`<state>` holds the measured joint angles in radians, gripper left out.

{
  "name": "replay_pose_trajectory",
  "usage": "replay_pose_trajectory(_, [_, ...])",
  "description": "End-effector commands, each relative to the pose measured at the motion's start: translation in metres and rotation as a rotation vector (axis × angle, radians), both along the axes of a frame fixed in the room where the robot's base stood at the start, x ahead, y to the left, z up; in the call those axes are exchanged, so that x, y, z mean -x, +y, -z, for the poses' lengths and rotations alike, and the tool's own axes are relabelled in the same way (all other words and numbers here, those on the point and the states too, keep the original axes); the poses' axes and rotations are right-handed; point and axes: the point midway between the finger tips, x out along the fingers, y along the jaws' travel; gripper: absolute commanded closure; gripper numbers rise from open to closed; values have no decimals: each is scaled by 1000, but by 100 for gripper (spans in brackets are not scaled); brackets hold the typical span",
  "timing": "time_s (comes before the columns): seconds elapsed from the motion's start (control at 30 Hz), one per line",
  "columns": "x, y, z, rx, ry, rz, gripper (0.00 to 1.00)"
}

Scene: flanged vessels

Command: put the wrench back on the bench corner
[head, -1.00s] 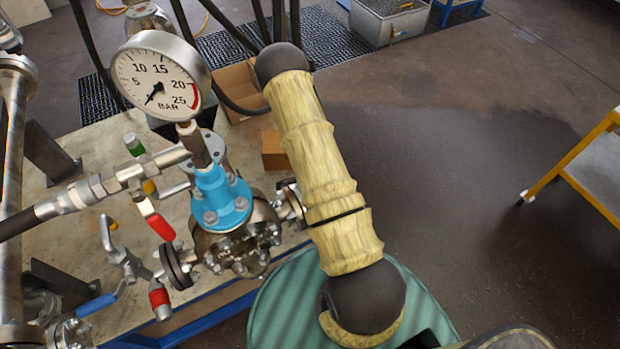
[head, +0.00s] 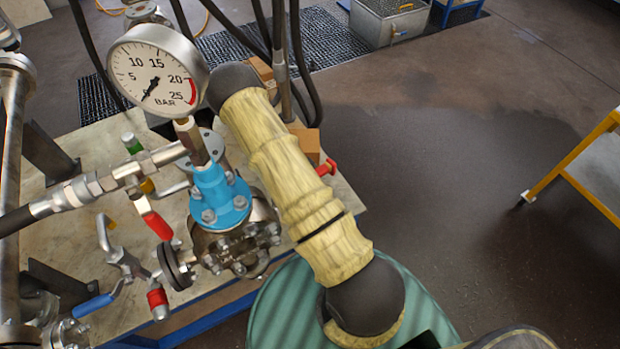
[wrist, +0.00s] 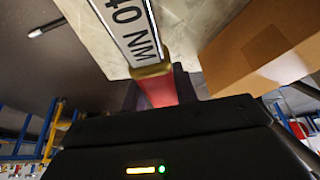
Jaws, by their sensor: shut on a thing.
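The wrench shows in the wrist view as a bar with a white "40 NM" label (wrist: 130,24), a brass-coloured collar and a red grip. My gripper (wrist: 158,88) is shut on the red grip, its dark body filling the lower part of that view. The pale bench top (wrist: 205,25) lies beyond the wrench; I cannot tell whether they touch. In the head view, the bench corner (head: 347,207) is bare to the right of my yellow-sleeved arm. The arm hides my gripper and most or all of the wrench there.
A blue-topped valve (head: 220,200) and a pressure gauge (head: 157,78) stand left of my arm. A small cardboard box (head: 306,143) sits behind the arm; a box is close on the right in the wrist view (wrist: 262,48). A green drum (head: 285,305) stands before the bench.

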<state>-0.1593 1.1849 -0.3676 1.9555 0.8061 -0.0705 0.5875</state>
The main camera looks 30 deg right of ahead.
Motion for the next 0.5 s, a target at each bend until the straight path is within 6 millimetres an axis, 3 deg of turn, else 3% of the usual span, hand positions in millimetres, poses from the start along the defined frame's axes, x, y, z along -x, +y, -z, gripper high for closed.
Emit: replay_pose_trajectory(0.5, [0,0,49,0,-1,1,98])
